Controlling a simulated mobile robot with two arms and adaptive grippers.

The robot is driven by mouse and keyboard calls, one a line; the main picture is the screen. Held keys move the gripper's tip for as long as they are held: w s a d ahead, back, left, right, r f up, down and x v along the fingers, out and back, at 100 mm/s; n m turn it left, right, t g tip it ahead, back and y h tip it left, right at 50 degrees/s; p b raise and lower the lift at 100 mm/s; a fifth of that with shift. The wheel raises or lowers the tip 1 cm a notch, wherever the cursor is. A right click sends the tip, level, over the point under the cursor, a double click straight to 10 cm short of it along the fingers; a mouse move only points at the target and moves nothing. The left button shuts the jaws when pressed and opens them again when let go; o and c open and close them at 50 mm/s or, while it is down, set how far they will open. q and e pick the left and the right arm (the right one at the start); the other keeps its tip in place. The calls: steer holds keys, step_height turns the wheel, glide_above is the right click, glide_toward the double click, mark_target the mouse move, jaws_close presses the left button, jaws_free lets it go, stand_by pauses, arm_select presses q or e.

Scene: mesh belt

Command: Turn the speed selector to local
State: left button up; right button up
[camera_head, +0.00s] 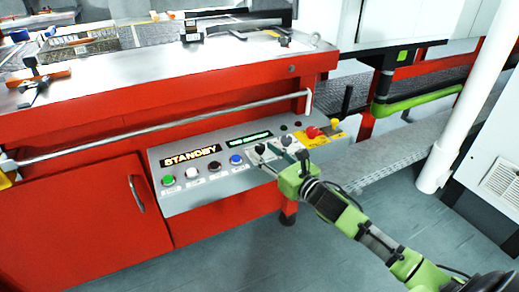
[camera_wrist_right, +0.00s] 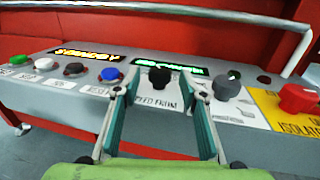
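The black selector knob (camera_wrist_right: 159,77) is on the grey sloped control panel (camera_wrist_right: 30,95), above a partly covered label ending "LED FROM". My right gripper (camera_wrist_right: 158,75) is open, with one finger on each side of this knob in the right wrist view. I cannot tell whether the fingers touch it. In the head view the right gripper (camera_head: 270,150) reaches the panel's right part from the lower right. Its fingers partly hide the knobs there. My left gripper is not in view.
A grey knob (camera_wrist_right: 228,86) sits close right of the fingers, then a red isolator knob (camera_wrist_right: 298,98) on a yellow plate. Several coloured buttons and a lit STANDBY display (camera_head: 190,156) are to the left. A metal rail (camera_head: 160,128) runs above the panel.

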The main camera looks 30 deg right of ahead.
mark_target(263, 151)
steer(key=shift+w+a, duration=0.25)
steer(key=shift+w, duration=1.25)
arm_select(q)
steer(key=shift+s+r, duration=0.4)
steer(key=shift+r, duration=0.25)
arm_select(e)
jaws_close()
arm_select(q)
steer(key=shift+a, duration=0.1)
